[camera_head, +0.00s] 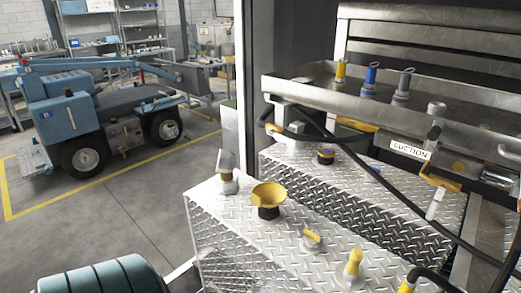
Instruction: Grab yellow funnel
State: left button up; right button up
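The yellow funnel (269,193) is a wide yellow bowl on a dark round neck or fitting. It stands upright on top of the diamond-plate metal tank (240,233), near its far left part. Nothing covers its opening. Neither my left nor my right gripper shows in the head view.
A yellow-handled cap (312,240) and a yellow nozzle-like piece (353,266) are nearer. A black hose (375,173) crosses at right below a metal tray (430,119). A teal ribbed drum (105,278) is at lower left.

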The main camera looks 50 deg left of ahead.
aim_at(268, 194)
jog(key=u, duration=1.5)
